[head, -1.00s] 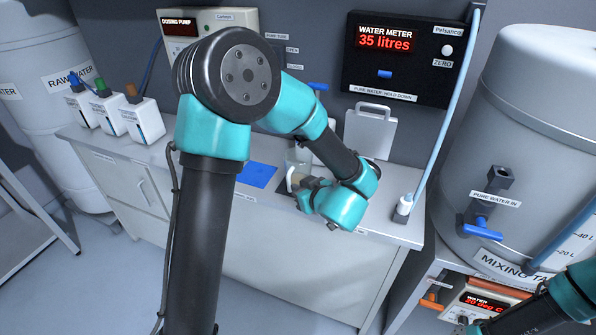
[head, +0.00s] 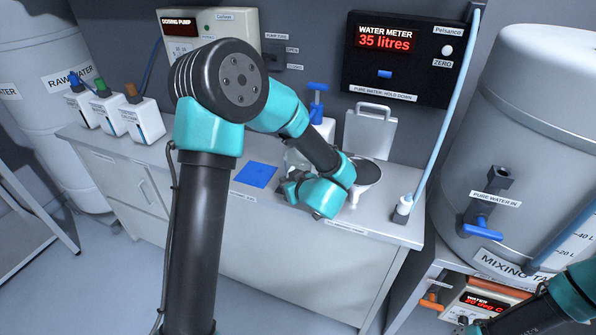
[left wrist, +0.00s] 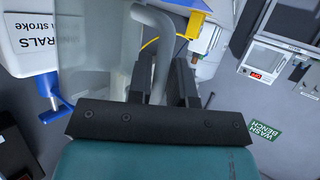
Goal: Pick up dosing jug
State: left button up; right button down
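The dosing jug is a clear, see-through vessel (head: 294,160) on the bench, partly hidden behind my left gripper (head: 292,188). In the left wrist view the jug (left wrist: 95,60) fills the upper left, and its pale looped handle (left wrist: 163,45) runs down between the two dark fingers of my left gripper (left wrist: 161,85). The fingers stand close on both sides of the handle; whether they press on it cannot be told. My right arm (head: 575,295) shows at the lower right, with its gripper dark and cut off by the frame edge.
A white bottle with a blue pump top (head: 317,115) stands just behind the jug. A blue mat (head: 256,175) lies to the left.

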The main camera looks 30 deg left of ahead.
pick_arm(q)
jog(key=shift+a, duration=0.1)
dwell(0.4)
grip_shut()
